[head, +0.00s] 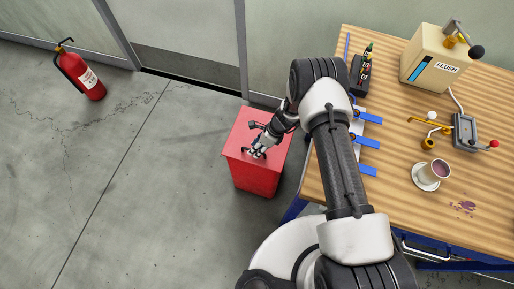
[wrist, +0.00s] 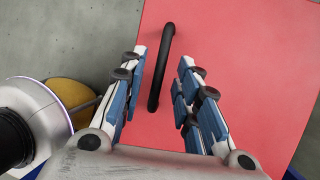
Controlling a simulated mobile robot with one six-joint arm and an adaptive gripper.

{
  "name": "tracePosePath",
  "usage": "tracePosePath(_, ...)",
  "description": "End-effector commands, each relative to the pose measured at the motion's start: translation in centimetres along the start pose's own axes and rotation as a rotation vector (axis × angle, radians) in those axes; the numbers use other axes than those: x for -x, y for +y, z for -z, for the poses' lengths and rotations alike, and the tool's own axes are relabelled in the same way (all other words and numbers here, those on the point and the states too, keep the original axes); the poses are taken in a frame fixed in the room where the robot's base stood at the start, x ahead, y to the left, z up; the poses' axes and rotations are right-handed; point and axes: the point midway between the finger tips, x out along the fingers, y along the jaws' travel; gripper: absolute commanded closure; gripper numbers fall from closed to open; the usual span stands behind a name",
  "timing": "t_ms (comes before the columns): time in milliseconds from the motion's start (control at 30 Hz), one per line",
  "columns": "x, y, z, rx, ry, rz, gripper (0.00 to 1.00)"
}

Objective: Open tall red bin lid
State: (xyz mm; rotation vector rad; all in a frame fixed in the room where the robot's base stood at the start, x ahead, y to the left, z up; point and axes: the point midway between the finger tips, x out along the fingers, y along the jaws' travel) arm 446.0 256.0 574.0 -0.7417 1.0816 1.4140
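The tall red bin (head: 262,179) stands on the floor to the left of the table, and its flat red lid (head: 236,140) looks closed. It also fills much of the wrist view as a red lid surface (wrist: 245,50). A black bar handle (wrist: 160,65) is fixed on the lid. My gripper (head: 258,151) is over the lid. In the wrist view my gripper (wrist: 164,62) is open, with one blue-padded finger on each side of the handle and gaps on both sides. I cannot tell how far the fingertips are above the lid.
The wooden table (head: 400,205) is close on the right, with a cream FLUSH box (head: 435,58), a clamp-like device (head: 464,132) and a cup (head: 436,171) on it. A red fire extinguisher (head: 82,77) stands by the wall. Floor left of the bin is clear.

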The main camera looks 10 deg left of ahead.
Motion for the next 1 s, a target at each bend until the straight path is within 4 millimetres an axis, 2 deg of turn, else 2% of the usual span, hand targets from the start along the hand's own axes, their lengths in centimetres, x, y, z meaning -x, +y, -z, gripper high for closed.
tracePosePath(167,0.03,0.0,-0.01,0.0,0.0,0.0,0.71)
tracePosePath(600,0.04,0.01,0.0,0.0,0.0,0.0,1.0)
tracePosePath(1000,0.04,0.0,0.0,0.0,0.0,0.0,1.0)
